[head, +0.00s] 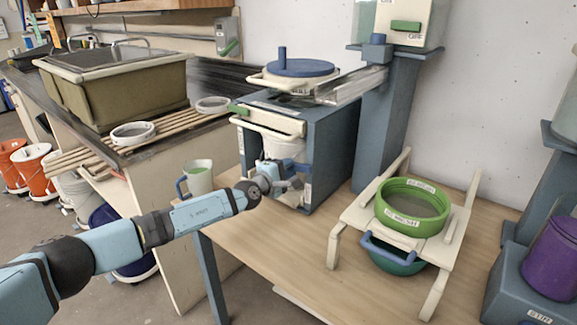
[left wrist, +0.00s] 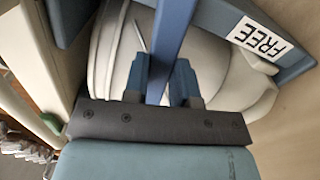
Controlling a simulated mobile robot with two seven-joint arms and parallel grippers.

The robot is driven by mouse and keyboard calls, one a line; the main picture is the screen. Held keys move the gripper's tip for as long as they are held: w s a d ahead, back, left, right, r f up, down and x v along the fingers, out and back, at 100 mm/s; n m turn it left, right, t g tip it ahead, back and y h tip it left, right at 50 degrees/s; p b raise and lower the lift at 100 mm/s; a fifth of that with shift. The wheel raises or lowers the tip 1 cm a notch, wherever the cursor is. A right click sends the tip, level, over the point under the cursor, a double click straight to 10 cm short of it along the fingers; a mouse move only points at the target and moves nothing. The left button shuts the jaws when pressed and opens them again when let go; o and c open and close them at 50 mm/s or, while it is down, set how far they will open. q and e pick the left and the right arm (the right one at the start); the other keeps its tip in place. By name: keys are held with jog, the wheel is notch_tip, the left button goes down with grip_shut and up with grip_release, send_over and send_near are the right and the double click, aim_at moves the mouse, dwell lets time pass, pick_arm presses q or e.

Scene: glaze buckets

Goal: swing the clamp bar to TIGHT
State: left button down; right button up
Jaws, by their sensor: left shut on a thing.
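The clamp bar (left wrist: 174,35) is a blue bar that runs up between the fingers of my left gripper (left wrist: 160,82) in the left wrist view. The gripper is shut on it. A FREE label (left wrist: 257,39) is on the blue frame to the upper right in that view. I cannot read a TIGHT label. In the head view my left gripper (head: 290,184) is at the open front of the blue stand, just below the white bucket (head: 283,147). The bar is mostly hidden there by the gripper. My right gripper is not in view.
A green sieve (head: 412,222) sits on a cream rack (head: 460,215) to the right. A blue-handled mug (head: 198,178) stands left of the stand (head: 335,145). A purple container (head: 555,258) is at far right. The table front (head: 270,235) is clear.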

pick_arm(q)
jog(key=shift+r+m+p, duration=0.6)
jog(key=shift+m+p, duration=0.25)
jog(key=shift+m, duration=0.25)
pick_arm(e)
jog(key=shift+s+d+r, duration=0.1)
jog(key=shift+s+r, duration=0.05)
pick_arm(q)
jog(key=c, duration=0.9)
grip_release()
jog(key=p+v, duration=0.5)
jog(key=v, duration=0.8)
jog(key=shift+s+a+p, duration=0.3)
jog(key=shift+p, duration=0.1)
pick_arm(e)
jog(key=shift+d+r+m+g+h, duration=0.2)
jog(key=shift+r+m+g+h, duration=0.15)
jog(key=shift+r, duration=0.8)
